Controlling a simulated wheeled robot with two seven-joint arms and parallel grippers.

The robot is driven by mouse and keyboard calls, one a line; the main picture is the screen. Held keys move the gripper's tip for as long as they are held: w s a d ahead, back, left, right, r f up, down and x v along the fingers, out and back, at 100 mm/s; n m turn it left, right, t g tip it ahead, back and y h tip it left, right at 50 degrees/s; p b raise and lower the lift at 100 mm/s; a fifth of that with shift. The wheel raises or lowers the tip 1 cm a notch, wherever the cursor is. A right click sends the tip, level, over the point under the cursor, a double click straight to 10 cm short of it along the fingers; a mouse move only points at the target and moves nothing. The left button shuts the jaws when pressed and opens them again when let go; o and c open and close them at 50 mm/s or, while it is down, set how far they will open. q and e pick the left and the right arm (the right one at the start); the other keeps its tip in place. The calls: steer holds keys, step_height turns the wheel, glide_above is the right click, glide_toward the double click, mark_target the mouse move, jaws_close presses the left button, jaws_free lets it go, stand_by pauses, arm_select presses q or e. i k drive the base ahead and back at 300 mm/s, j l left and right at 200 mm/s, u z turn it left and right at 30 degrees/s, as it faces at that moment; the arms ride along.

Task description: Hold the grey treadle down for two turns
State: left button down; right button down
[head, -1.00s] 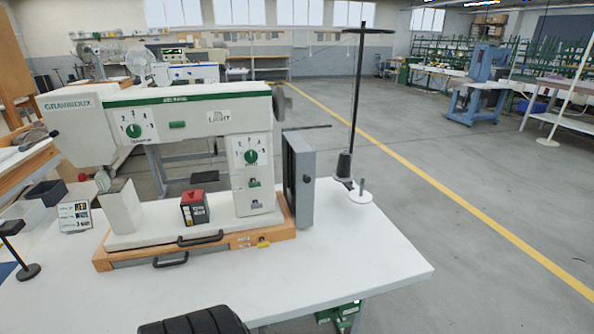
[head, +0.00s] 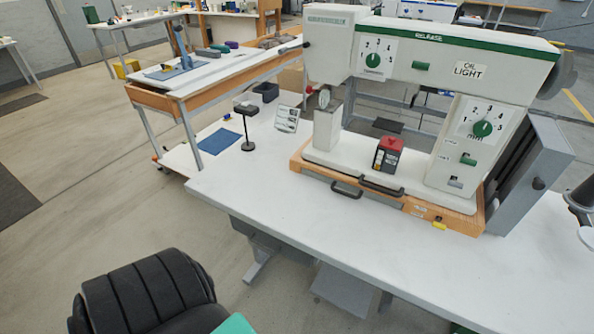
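The eyelet press (head: 430,50), a white and green machine with two numbered green dials, stands on the white table at the right. Under the table's front edge, a flat grey plate (head: 345,290) shows near the floor; it looks like the grey treadle. The tabletop hides its rear part, and I cannot tell whether it is pressed down. Neither of my grippers is in view, and nothing of mine is seen touching the plate.
A black padded chair (head: 150,290) stands at the lower left, left of the treadle. The white tabletop (head: 330,215) overhangs the plate. A red and black box (head: 388,155) sits on the press bed. Open floor (head: 80,200) lies to the left.

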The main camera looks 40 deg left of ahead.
mark_target(347, 291)
steer(key=u, duration=0.75)
steer(key=z, duration=0.25)
steer(key=k+j, duration=0.05)
